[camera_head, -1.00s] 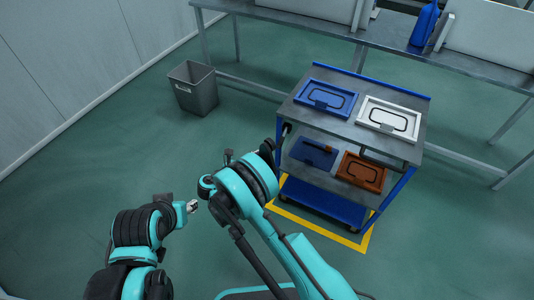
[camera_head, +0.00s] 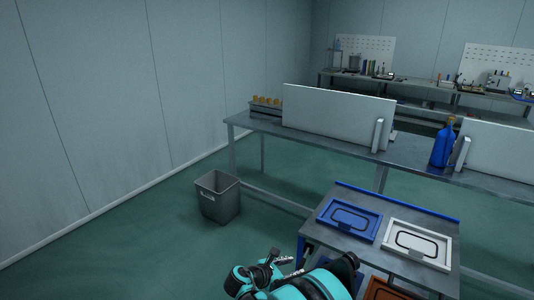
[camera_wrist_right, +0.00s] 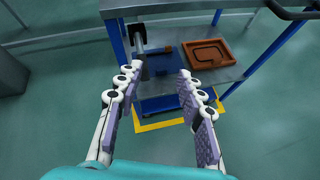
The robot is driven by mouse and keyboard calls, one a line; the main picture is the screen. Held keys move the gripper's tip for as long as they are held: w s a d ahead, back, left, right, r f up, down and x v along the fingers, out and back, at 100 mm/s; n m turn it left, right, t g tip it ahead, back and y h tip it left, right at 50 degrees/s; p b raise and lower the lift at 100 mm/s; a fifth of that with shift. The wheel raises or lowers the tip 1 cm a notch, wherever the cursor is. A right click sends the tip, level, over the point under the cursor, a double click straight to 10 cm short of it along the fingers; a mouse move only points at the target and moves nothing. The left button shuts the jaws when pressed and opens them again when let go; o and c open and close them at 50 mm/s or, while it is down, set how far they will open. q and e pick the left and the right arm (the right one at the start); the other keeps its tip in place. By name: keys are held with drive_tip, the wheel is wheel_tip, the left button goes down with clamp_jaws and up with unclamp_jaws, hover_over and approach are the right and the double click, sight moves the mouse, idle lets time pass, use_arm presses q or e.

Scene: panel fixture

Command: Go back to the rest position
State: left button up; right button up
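My right gripper (camera_head: 285,265) is at the bottom of the head view, left of the cart. In the right wrist view my right gripper (camera_wrist_right: 160,75) has its two fingers wide apart with nothing between them. Beyond the fingers is the cart's lower shelf (camera_wrist_right: 185,78), with an orange panel (camera_wrist_right: 208,53) and a dark blue panel (camera_wrist_right: 162,62). My left gripper is in neither current view.
The cart (camera_head: 385,262) carries a blue panel (camera_head: 349,217) and a white panel (camera_head: 418,244) on top. A grey bin (camera_head: 217,198) stands on the floor at left. A long bench (camera_head: 310,146) with a blue bottle (camera_head: 443,146) runs behind. Floor left of the bin is clear.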

drive_tip(key=s+d+r+m+g+y, duration=0.2)
drive_tip(key=s+d+r+m+y, duration=0.3)
drive_tip(key=s+d+r+m, duration=0.55)
drive_tip(key=s+a+r+m+t+y, duration=0.1)
drive_tip(key=s+m+y, duration=0.3)
drive_tip(key=s+m, duration=1)
drive_tip(key=s, duration=0.3)
drive_tip(key=shift+s+r, duration=0.2)
drive_tip(key=shift+s, duration=0.05)
drive_tip(key=shift+a, duration=0.15)
drive_tip(key=shift+c, duration=0.5)
